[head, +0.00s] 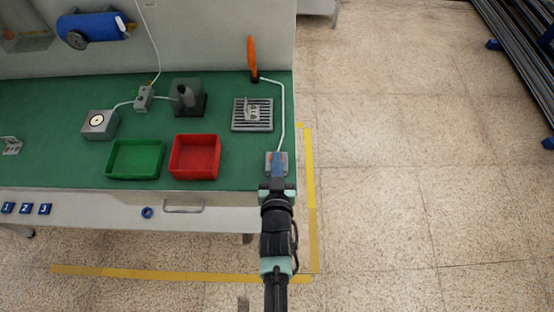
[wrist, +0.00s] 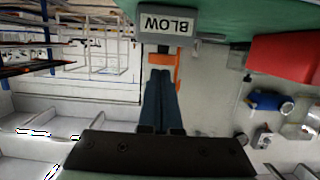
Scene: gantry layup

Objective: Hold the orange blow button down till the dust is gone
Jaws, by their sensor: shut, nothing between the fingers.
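The grey blow-button box (head: 284,169) sits at the right front corner of the green bench. Its label, BLOW, shows upside down in the wrist view (wrist: 181,22). In the wrist view the fingertips (wrist: 161,72) overlap an orange piece (wrist: 164,58). I cannot tell whether they touch or press the button. A small grey part (head: 252,112) lies on the slotted grille (head: 237,125). Dust cannot be made out.
An orange upright nozzle (head: 252,55) stands behind the grille, with a white hose running to the box. Green (head: 135,174) and red (head: 195,174) trays stand to the left. A blue tank (head: 90,27) is on the back wall.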

